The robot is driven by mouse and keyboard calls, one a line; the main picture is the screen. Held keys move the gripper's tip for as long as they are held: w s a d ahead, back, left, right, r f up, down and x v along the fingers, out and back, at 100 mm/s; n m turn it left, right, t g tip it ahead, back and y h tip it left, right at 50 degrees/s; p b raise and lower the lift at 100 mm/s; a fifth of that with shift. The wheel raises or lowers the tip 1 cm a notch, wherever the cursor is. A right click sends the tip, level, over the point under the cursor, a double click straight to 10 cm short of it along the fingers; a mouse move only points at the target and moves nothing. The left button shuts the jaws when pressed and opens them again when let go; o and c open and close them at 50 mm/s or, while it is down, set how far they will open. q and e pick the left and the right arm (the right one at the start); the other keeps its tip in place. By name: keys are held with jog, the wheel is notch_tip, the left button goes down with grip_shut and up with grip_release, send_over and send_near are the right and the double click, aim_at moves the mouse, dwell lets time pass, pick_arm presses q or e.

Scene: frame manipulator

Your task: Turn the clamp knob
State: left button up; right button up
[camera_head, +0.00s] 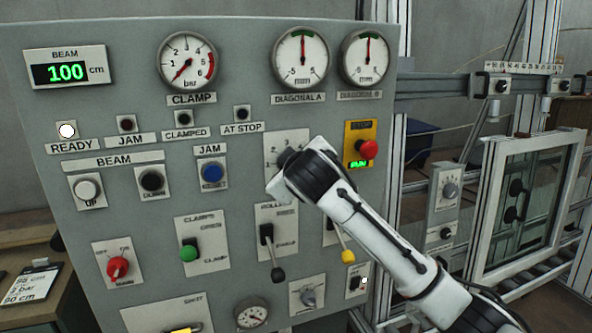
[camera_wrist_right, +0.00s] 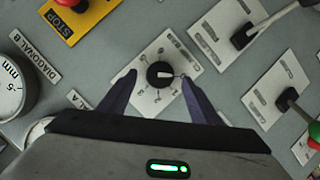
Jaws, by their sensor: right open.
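A black rotary knob (camera_wrist_right: 160,75) sits on a white plate with numbers around it; its pale pointer mark faces right in the right wrist view. My left gripper is not in view.
A red stop button (camera_head: 367,149) on a yellow plate is close to my right wrist. A black lever (camera_head: 272,250), a yellow-tipped lever (camera_head: 347,255) and a green-knobbed clamp lever (camera_head: 188,252) stick out below. The READY lamp (camera_head: 67,131) is lit white.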

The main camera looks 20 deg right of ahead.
jog(key=v, duration=0.7)
jog(key=shift+s+b, duration=0.2)
jog(key=shift+b, duration=0.25)
jog(key=shift+r, duration=0.1)
jog(key=s+a+f+g+y, duration=0.2)
jog(key=s+f, duration=0.1)
jog(key=f, duration=1.2)
jog(key=s+a+f+g+y, duration=0.1)
jog(key=s+a+f+y, duration=0.2)
jog(key=f, duration=1.2)
jog(key=s+d+f+m+g, duration=0.1)
jog(key=s+f+m, duration=0.1)
jog(key=s+f, duration=0.9)
jog(key=s+d+f+m+g, duration=0.1)
jog(key=s+f+m, duration=0.1)
jog(key=s+f, duration=0.9)
jog(key=s, duration=0.7)
jog(key=shift+d, duration=0.35)
jog(key=shift+c, duration=0.5)
